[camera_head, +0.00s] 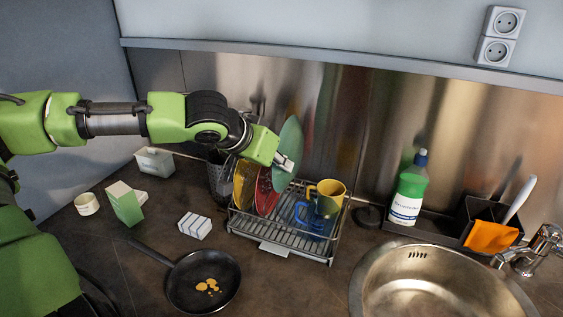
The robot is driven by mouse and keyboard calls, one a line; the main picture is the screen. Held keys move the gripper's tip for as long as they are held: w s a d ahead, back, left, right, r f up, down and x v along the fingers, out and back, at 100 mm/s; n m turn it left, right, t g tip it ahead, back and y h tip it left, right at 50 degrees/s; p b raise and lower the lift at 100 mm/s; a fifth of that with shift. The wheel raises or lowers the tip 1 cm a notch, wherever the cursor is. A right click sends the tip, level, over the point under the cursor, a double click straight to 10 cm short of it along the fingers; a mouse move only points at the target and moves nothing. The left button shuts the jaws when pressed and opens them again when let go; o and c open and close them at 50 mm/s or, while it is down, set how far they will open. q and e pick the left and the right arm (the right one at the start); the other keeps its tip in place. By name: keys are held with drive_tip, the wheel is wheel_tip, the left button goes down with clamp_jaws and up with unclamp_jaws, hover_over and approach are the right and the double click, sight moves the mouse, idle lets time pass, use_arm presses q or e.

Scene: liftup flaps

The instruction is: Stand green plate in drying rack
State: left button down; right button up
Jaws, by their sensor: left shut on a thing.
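The green plate (291,145) is held on edge, nearly upright, above the drying rack. My left gripper (284,163) is shut on the plate's left side. The wire drying rack (287,249) stands on the counter below. It holds a yellow plate (243,184) and a red plate (265,193) on edge at its left. A yellow mug (327,192) and blue glasses (316,217) are in its right part. The green plate's lower edge is near the rack's back, and I cannot tell if it touches. My right gripper is not in view.
A frying pan (187,290) with yellow bits lies in front left. A small box (194,226), a green carton (123,203) and a white cup (87,204) are at left. A green bottle (408,190) stands behind the sink (430,290) at right. A steel wall is behind.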

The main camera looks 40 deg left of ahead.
use_arm(q)
wheel_tip(320, 180, down, 10)
drive_tip(key=b, duration=0.7)
drive_tip(key=shift+r, duration=0.25)
idle(2.7)
drive_tip(key=c, duration=2.1)
unclamp_jaws()
drive_tip(key=shift+s, duration=0.1)
